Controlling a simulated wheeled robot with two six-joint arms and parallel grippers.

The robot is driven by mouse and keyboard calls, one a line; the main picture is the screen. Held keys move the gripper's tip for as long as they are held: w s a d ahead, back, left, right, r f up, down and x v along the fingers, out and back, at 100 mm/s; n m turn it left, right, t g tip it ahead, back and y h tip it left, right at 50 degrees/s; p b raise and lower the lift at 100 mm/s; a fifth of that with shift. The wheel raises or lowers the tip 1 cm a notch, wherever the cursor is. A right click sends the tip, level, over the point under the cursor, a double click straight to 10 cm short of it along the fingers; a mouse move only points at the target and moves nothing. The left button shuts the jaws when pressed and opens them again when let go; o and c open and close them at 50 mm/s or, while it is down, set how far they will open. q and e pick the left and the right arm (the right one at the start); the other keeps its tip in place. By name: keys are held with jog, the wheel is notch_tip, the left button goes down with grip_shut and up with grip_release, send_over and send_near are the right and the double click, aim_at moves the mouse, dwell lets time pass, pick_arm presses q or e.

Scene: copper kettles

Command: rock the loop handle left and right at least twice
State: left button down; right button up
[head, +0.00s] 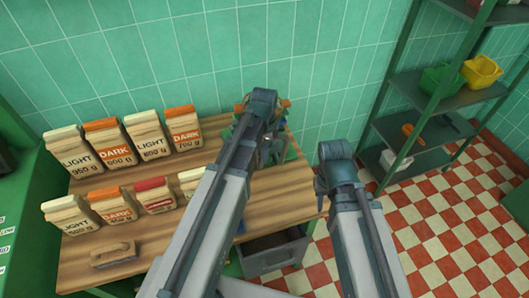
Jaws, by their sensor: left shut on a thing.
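My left arm reaches over the table to its back right corner. My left gripper (267,140) is mostly hidden behind its own wrist, beside a green device (291,150) with small orange and brown parts at the wall. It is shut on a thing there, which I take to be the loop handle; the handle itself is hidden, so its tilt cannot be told. My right gripper (321,190) points down off the table's right edge, over the floor. Its fingertips are too small and covered to tell whether they are open or shut.
Labelled LIGHT and DARK bags (103,142) stand in two rows on the wooden table (200,240). A wooden block with a handle (113,255) lies front left. A grey bin (272,255) is below the table's right side. A green shelf rack (420,100) stands right.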

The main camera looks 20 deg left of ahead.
pick_arm(q)
jog(key=shift+s, duration=0.1)
dwell(0.3)
jog(key=shift+s+a+f+h, duration=0.15)
jog(key=shift+s+a+h, duration=0.1)
jog(key=shift+h, duration=0.05)
jog(key=shift+s+a+f+t+h+b, duration=0.1)
jog(key=shift+s+a+t+h+b, duration=0.05)
jog(key=shift+a+t+h+b, duration=0.2)
jog(key=c, duration=0.8)
grip_release()
jog(key=shift+d, duration=0.1)
jog(key=shift+o, duration=0.2)
